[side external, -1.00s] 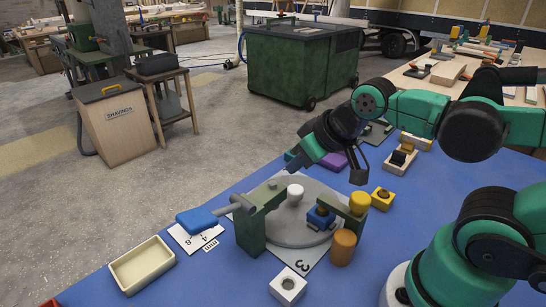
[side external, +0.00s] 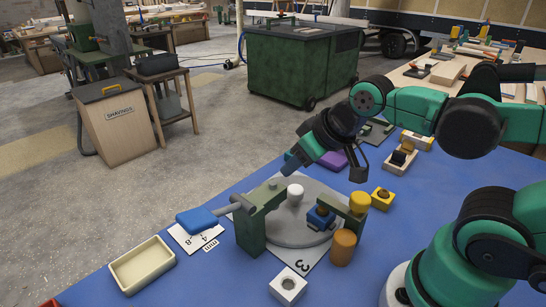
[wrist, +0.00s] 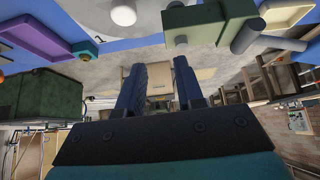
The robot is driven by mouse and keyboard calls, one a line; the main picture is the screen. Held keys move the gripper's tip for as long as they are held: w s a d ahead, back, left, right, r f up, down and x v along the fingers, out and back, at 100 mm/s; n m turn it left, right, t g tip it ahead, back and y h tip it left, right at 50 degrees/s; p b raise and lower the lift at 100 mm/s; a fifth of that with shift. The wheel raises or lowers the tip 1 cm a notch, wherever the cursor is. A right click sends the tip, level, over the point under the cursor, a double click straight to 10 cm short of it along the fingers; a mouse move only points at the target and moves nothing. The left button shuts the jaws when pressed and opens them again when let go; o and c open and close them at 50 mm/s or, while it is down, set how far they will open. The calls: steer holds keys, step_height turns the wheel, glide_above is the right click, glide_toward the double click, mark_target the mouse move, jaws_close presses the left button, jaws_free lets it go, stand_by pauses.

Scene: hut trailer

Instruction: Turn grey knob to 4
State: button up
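A large flat grey disc (side external: 322,197) lies on a white card (side external: 312,262) in the side view, and a 3 shows at the card's front corner. It is the only large grey round part I see; no 4 shows beside it. A white round knob (side external: 295,193) and a blue block (side external: 320,218) stand at the disc. The white knob also shows in the wrist view (wrist: 124,13). My gripper (wrist: 158,66) is open and empty in the wrist view. In the side view it is above and behind the disc, touching nothing I can make out.
A green post (side external: 250,225) with a grey rod and blue handle (side external: 197,220) stands left of the disc. A yellow knob (side external: 360,203) and orange cylinder (side external: 343,247) stand right. A white block (side external: 288,287) is in front, a cream tray (side external: 142,266) at left, a purple tray (side external: 333,161) behind.

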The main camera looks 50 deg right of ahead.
steer(key=o, duration=0.5)
steer(key=shift+w+a+r+n+g, duration=0.2)
steer(key=shift+w+a+r+n, duration=0.15)
steer(key=shift+w+n, duration=0.15)
steer(key=shift+w+a+r+n+g, duration=0.2)
steer(key=shift+w+a+r+n, duration=0.15)
steer(key=shift+w, duration=0.2)
steer(key=w+a+f+n+g, duration=0.2)
steer(key=w+a+n, duration=0.1)
steer(key=n, duration=0.1)
steer(key=w+a+f+n+g, duration=0.2)
steer(key=w+a+f+n, duration=0.1)
steer(key=w+a+n, duration=0.1)
steer(key=w+a+f+n+g, duration=0.2)
steer(key=w+a+n, duration=0.2)
steer(key=shift+w+a+f+n, duration=0.15)
steer(key=shift+w+a+n, duration=0.05)
steer(key=shift+a+n, duration=0.05)
steer(key=shift+w+a+f+n, duration=0.1)
steer(key=shift+a+f+n, duration=0.2)
steer(key=shift+f, duration=2.85)
jaws_close()
